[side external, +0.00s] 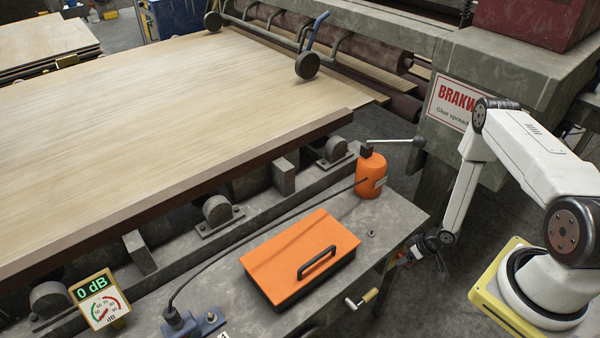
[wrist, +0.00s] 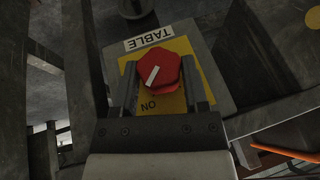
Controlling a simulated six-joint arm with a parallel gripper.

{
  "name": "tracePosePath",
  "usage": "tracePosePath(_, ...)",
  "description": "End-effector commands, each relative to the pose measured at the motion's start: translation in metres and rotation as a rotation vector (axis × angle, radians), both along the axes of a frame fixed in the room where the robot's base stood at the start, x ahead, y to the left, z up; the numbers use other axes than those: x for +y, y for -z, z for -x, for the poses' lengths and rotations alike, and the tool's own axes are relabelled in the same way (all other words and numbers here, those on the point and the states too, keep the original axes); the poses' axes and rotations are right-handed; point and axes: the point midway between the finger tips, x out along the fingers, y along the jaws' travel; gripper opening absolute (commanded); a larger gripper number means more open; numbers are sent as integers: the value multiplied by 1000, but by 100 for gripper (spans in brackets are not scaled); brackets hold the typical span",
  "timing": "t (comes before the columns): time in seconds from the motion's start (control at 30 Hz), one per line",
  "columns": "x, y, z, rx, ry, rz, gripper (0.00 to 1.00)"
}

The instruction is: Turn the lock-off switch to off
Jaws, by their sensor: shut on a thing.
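The lock-off switch is a red knob (wrist: 160,68) with a white pointer line, on a yellow plate (wrist: 205,93) below a white TABLE label (wrist: 149,38) in the wrist view. An upside-down ON mark (wrist: 148,105) shows on the plate near the knob. The pointer line lies slanted, its lower left end towards the ON side. No off mark can be read. My gripper (wrist: 158,76) is shut on the knob, one finger on each side. In the side view my gripper (side external: 418,252) is low beside the bench's right end, and the knob is barely visible there.
A lever with a wooden handle (side external: 362,298) juts from the bench front. A wood veneer sheet (side external: 170,130) lies on the machine behind.

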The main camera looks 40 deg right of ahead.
Motion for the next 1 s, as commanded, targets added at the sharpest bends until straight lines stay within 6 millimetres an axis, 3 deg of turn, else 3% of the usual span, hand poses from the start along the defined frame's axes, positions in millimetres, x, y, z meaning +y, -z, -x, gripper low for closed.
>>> tracePosePath(1.0,3,-1,-1,-2,-1,281,0)
